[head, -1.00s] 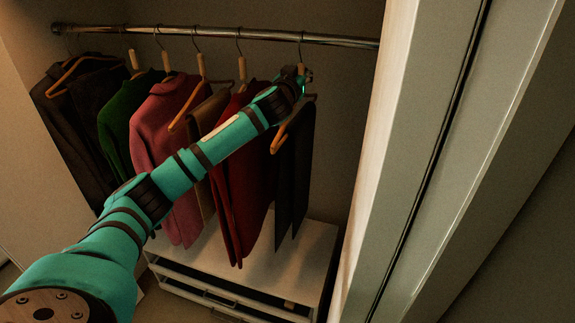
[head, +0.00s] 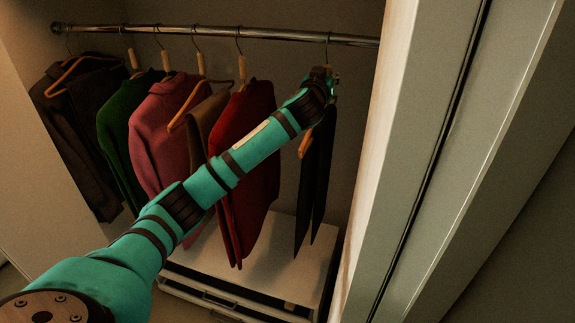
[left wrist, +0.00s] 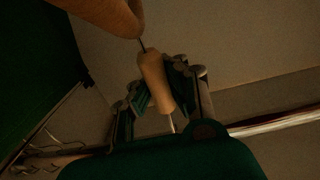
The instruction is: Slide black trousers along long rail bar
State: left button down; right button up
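The black trousers (head: 315,190) hang from a wooden hanger (head: 305,143) near the right end of the long metal rail bar (head: 285,37) in the head view. My left gripper (head: 328,78) is at the top of this hanger, just below the rail. In the left wrist view, the hanger's pale wooden neck (left wrist: 154,82) sits between the two fingers of my left gripper (left wrist: 157,88), which are closed around it. The rail (left wrist: 283,122) shows at the lower right there. My arm partly hides the hanger in the head view. My right gripper is not in view.
A red garment (head: 248,170) hangs left of the trousers with a gap between. Pink (head: 158,135), green (head: 117,140) and dark (head: 85,120) garments hang further left. A white drawer unit (head: 290,255) stands below. The pale closet edge (head: 375,160) is close on the right.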

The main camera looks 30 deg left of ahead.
pick_arm(q)
jog(key=shift+w+d, duration=0.15)
jog(key=shift+d, duration=0.55)
jog(key=shift+w+d+b, duration=0.15)
jog(key=shift+w+d, duration=0.05)
jog(key=shift+d, duration=0.6)
jog(key=shift+w+d+b, duration=0.15)
jog(key=shift+d+b, duration=0.05)
jog(key=shift+d, duration=0.6)
jog(key=shift+w+d+b, duration=0.15)
jog(key=shift+w+d, duration=0.05)
jog(key=shift+d, duration=0.6)
jog(key=c, duration=1.4)
grip_release()
jog(key=shift+o, duration=0.2)
jog(key=v, duration=1.2)
jog(key=shift+s+a+f, duration=0.1)
